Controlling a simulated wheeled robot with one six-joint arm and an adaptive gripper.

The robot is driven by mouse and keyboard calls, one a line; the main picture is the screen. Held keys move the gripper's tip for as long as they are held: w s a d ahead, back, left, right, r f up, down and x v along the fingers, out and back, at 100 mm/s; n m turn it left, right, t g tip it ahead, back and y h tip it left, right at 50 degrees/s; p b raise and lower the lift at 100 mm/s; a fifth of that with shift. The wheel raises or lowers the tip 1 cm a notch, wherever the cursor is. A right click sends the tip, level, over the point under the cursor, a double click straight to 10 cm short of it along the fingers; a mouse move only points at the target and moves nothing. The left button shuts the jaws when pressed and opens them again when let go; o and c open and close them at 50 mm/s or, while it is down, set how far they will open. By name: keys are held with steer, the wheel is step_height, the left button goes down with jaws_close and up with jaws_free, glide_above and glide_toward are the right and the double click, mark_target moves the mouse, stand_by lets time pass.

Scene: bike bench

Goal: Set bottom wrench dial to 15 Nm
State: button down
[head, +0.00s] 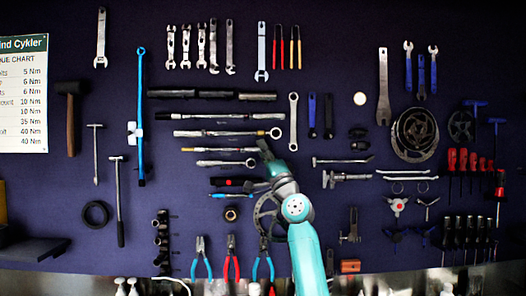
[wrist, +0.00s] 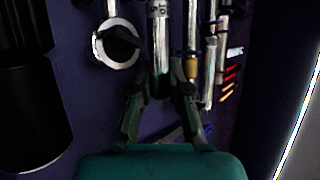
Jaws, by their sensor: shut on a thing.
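Several long wrenches hang level on the dark wall in the middle of the head view, and the bottom wrench (head: 226,163) is a silver one. My gripper (head: 264,152) is at the right-hand ends of the lower wrenches. In the wrist view, my gripper (wrist: 163,84) has its two dark fingers on either side of the end of a silver shaft with dark markings (wrist: 160,45), and is shut on it. It looks like the bottom wrench, but I cannot be sure. The fingers partly hide its end, and no dial setting can be read.
A gold-banded wrench (wrist: 191,65) runs close beside the right finger. A silver ring (wrist: 116,46) is to the left, with a large black cylinder (wrist: 32,115) beyond it. A chainring (head: 415,135) hangs to the right. A torque chart (head: 22,95) is at far left.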

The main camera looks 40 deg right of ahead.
stand_by(0.3)
steer(key=c, duration=1.3)
jaws_free()
steer(key=shift+c, duration=0.2)
steer(key=v, duration=0.7)
steer(key=shift+s+f, duration=0.15)
steer(key=shift+f, duration=0.05)
